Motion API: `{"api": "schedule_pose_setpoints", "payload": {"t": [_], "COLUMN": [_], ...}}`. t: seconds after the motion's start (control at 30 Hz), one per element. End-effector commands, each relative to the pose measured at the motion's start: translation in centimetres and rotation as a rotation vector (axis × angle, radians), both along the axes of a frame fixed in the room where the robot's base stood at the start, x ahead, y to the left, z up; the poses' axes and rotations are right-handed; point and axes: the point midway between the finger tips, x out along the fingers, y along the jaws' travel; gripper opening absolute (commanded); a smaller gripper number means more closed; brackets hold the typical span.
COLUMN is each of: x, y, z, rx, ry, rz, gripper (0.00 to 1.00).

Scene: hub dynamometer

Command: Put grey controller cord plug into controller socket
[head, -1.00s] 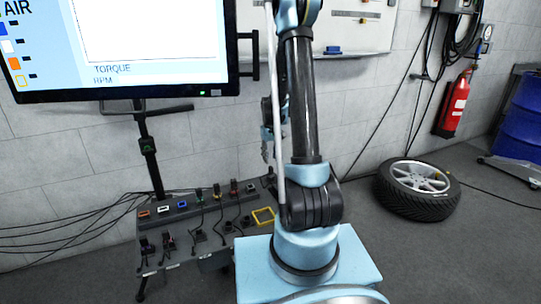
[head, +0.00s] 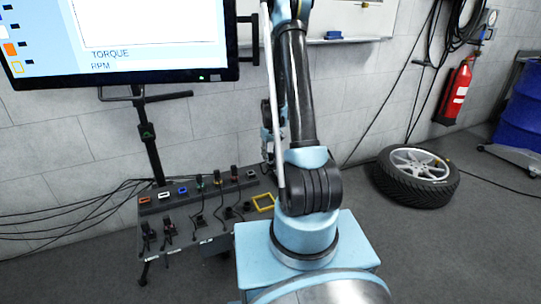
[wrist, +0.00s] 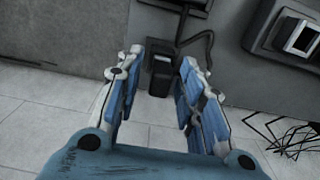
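In the wrist view, my gripper (wrist: 162,60) is open, with a blue-padded finger on either side. Between the fingers is a dark grey or black plug (wrist: 160,75) with a lighter end face. A dark cord (wrist: 197,42) curves near it on the right. Gaps show between the plug and both fingers. I cannot tell for sure that it is the grey controller cord plug. In the head view my gripper (head: 268,145) hangs near the panel's far right, partly hidden behind my arm. I cannot pick out the controller socket with certainty.
A dark panel (head: 212,245) carries coloured sockets and several corded plugs. A white-framed socket (wrist: 302,38) shows at the wrist view's right. A yellow frame (head: 263,202) lies at the panel's right. A monitor (head: 120,40) stands behind, and a tyre (head: 417,178) lies to the right.

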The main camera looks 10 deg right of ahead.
Motion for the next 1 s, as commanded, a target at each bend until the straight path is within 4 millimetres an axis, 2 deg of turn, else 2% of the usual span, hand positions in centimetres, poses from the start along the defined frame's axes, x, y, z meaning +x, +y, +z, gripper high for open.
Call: {"api": "schedule_pose_setpoints", "payload": {"t": [0.2,0.23,0.37,0.63,1.0], "x": [0.0,0.0,0.0,0.0,0.0], "y": [0.0,0.0,0.0,0.0,0.0], "z": [0.0,0.0,0.0,0.1,1.3], "rx": [0.000,0.000,0.000,0.000,0.000], "ry": [0.000,0.000,0.000,0.000,0.000], "rz": [0.000,0.000,0.000,0.000,0.000], "gripper": [0.35,0.30,0.01,0.00,0.00]}}
